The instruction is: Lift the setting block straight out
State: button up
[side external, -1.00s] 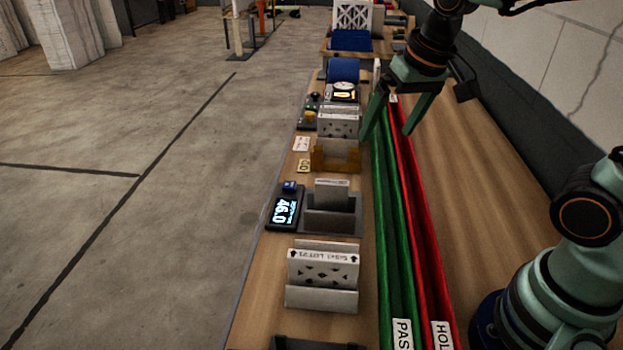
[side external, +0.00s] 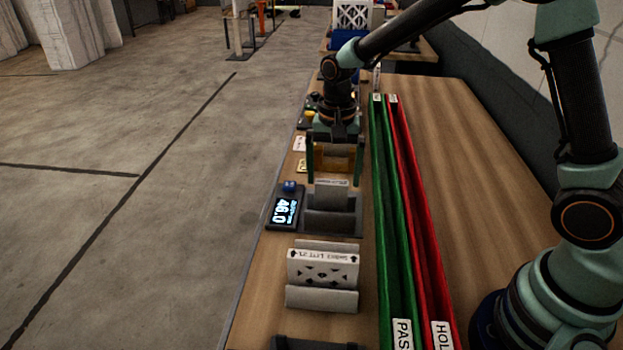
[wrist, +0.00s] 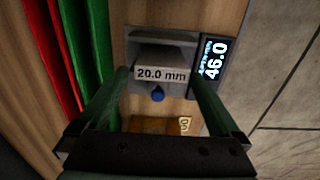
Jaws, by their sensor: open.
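The setting block (wrist: 163,74) is a grey block marked "20.0 mm" in the wrist view. It sits in a grey gauge holder (wrist: 133,48) beside a dark display (wrist: 212,60) reading 46.0. In the side external view the block (side external: 331,196) stands upright in the holder (side external: 333,227), its lower part hidden by the holder's front wall. My gripper (side external: 334,183) is open and empty, pointing down at the block's far side. In the wrist view my gripper's fingers (wrist: 158,72) appear on either side of the block. I cannot tell whether they touch it.
A blue knob (side external: 289,186) is by the display. An amber holder (side external: 332,158) stands just behind, partly hidden by my gripper. Green (side external: 397,240) and red (side external: 424,240) channels run along the right, with bare bench beyond.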

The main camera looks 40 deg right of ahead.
aim_at(331, 203)
notch_tip(331, 203, down, 8)
jog(key=shift+a+f, duration=0.1)
jog(key=shift+a, duration=0.05)
grip_shut()
dwell(0.5)
